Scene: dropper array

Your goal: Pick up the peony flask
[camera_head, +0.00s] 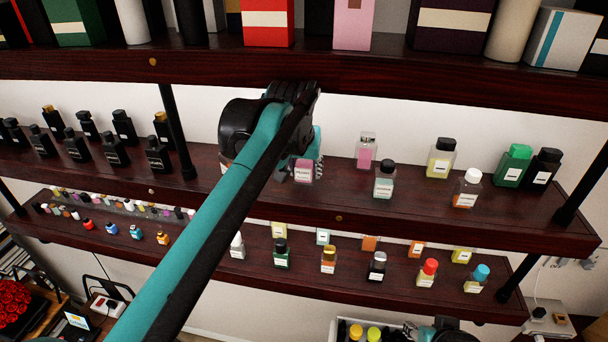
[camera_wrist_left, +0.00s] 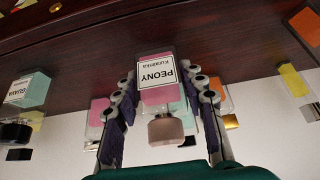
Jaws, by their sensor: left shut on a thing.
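The peony flask (camera_wrist_left: 157,85) is a clear square bottle with pink liquid, a white PEONY label and a pale pink cap. It appears upside down in the left wrist view, between the two fingers of my left gripper (camera_wrist_left: 162,92), which is shut on it. In the head view the flask (camera_head: 303,171) shows on the middle shelf's level, partly hidden by my left gripper (camera_head: 308,152). Whether its base touches the shelf I cannot tell. My right gripper (camera_head: 440,330) shows only partly at the bottom edge, its fingers unclear.
On the middle shelf (camera_head: 340,211), a pink flask (camera_head: 367,152) and a green-tinted flask (camera_head: 384,180) stand to the right. Black bottles (camera_head: 113,151) stand at left. The upper shelf (camera_head: 400,72) with boxes overhangs closely. Several flasks fill the lower shelf.

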